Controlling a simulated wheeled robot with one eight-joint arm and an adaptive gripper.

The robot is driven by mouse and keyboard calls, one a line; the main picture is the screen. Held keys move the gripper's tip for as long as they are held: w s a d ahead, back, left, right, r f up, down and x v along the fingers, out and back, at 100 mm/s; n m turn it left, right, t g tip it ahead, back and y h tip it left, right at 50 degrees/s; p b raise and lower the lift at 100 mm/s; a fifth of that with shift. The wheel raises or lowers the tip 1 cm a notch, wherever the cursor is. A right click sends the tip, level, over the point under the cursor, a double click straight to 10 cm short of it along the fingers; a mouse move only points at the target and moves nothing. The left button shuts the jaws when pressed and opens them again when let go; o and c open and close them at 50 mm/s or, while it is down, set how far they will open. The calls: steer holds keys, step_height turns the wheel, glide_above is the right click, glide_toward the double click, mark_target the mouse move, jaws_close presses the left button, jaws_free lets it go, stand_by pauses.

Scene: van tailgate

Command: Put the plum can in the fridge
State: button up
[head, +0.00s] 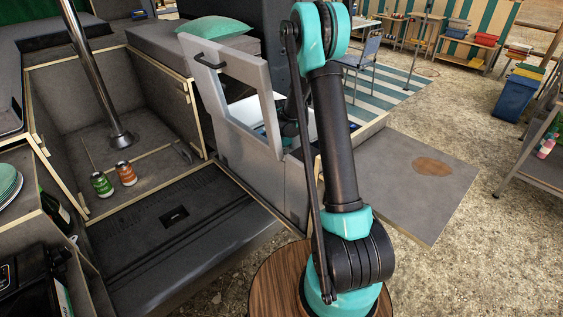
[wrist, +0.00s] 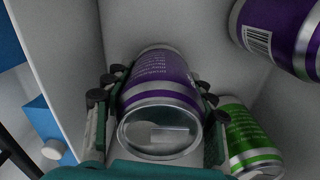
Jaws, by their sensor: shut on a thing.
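The purple plum can (wrist: 158,66) is between the fingers of my gripper (wrist: 158,92) in the wrist view. The gripper is shut on its sides, and the silver end of the can faces the camera. The can is inside a white-walled box, which looks like the fridge interior (wrist: 68,70). I cannot tell whether the can touches the floor of it. In the head view the fridge (head: 262,182) is a grey cabinet with its framed lid (head: 203,88) raised. My arm reaches over it, and the can is hidden there.
Another purple can (wrist: 282,32) is at the upper right in the wrist view. A green can (wrist: 248,138) is close to the right finger. A blue object (wrist: 48,125) is at the left. Outside, a green can (head: 102,185) and an orange can (head: 126,173) stand in the van.

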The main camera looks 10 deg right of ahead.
steer(key=o, duration=1.6)
steer(key=shift+f, duration=0.1)
step_height(320, 180, up, 12)
steer(key=shift+r, duration=0.1)
